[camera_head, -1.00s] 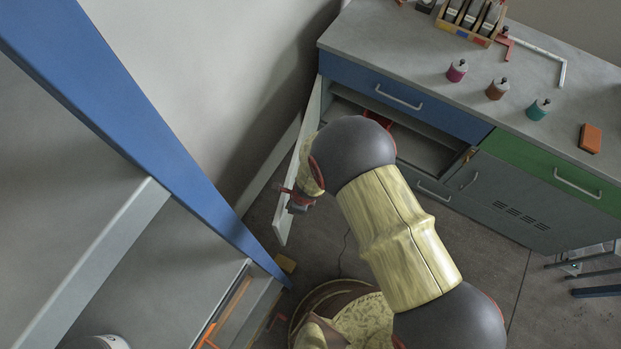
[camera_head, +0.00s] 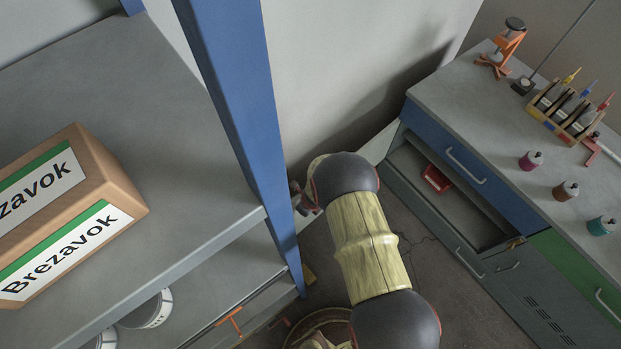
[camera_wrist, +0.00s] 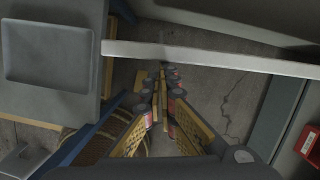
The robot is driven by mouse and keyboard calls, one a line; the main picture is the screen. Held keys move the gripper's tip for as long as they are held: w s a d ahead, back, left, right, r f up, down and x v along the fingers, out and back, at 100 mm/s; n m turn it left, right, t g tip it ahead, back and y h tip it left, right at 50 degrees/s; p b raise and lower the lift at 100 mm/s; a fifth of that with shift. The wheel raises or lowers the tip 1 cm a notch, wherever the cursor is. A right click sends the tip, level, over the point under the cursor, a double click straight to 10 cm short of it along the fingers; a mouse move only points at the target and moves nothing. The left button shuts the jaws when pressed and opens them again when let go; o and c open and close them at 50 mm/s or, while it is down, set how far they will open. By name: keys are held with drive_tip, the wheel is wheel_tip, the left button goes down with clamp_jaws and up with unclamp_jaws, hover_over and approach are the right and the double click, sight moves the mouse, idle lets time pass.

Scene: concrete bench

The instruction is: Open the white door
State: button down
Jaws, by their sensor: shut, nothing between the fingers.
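The white door belongs to the low cabinet compartment (camera_head: 455,205), which stands open below a blue drawer. In the wrist view the door shows as a pale narrow edge (camera_wrist: 215,60) crossing in front of my fingers. In the head view my arm hides most of it, and its pale strip is hard to tell from the wall's base. My gripper (camera_wrist: 160,100) is shut and empty, fingers pointing along the floor near the door. In the head view it is mostly hidden behind my wrist. I cannot tell whether it touches the door.
A red box (camera_head: 436,179) sits inside the compartment. Floor in front of the cabinet is clear.

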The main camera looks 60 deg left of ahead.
drive_tip(key=s+a+p, duration=0.1)
drive_tip(key=a+p, duration=0.3)
drive_tip(key=a, duration=0.2)
drive_tip(key=shift+s+p, duration=0.15)
drive_tip(key=shift+p, duration=0.25)
drive_tip(key=shift+a, duration=0.1)
idle(0.3)
